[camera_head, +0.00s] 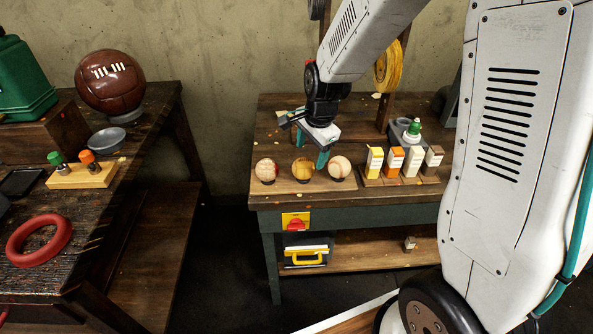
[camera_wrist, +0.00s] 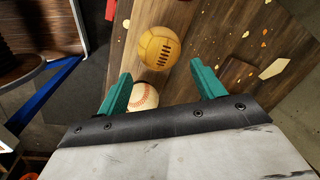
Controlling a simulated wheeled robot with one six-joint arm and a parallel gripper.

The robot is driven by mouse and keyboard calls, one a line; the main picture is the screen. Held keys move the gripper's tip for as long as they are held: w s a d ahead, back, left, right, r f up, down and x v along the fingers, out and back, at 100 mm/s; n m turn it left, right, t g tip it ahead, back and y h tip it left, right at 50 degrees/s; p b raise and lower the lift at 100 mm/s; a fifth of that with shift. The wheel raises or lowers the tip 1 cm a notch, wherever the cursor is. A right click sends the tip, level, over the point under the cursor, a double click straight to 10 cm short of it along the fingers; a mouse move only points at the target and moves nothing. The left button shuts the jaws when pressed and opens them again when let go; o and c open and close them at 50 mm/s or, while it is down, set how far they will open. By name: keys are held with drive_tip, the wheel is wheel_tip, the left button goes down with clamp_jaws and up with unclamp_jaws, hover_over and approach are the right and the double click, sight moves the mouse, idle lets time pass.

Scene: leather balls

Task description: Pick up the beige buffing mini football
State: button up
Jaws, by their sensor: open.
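A tan-yellow ball with dark laces (camera_wrist: 160,48), which looks like the mini football, shows in the wrist view just beyond my fingertips. In the head view it is the middle ball (camera_head: 303,169) of three in a row near the workbench's front edge. A white baseball with red stitching (camera_head: 340,167) stands to its right; in the wrist view the baseball (camera_wrist: 143,97) is partly hidden by my gripper. A pale ball with reddish lines (camera_head: 267,170) stands to the left. My gripper (camera_head: 310,146) is open and empty above the row; its teal fingers (camera_wrist: 161,72) are spread apart.
Several small boxes (camera_head: 394,160) and a green-capped bottle (camera_head: 413,129) stand right of the balls. The left table holds a large brown ball (camera_head: 110,83), a grey bowl (camera_head: 106,140) and a red ring (camera_head: 39,240). Small scraps lie on the workbench top (camera_head: 276,128).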

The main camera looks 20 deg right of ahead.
sight(303, 161)
drive_tip(key=f, duration=0.2)
drive_tip(key=w+a+f, duration=0.1)
drive_tip(key=f, duration=0.1)
drive_tip(key=a+f, duration=0.1)
drive_tip(key=f, duration=0.1)
drive_tip(key=shift+w+f, duration=0.3)
drive_tip(key=shift+f, duration=0.3)
drive_tip(key=c, duration=0.6)
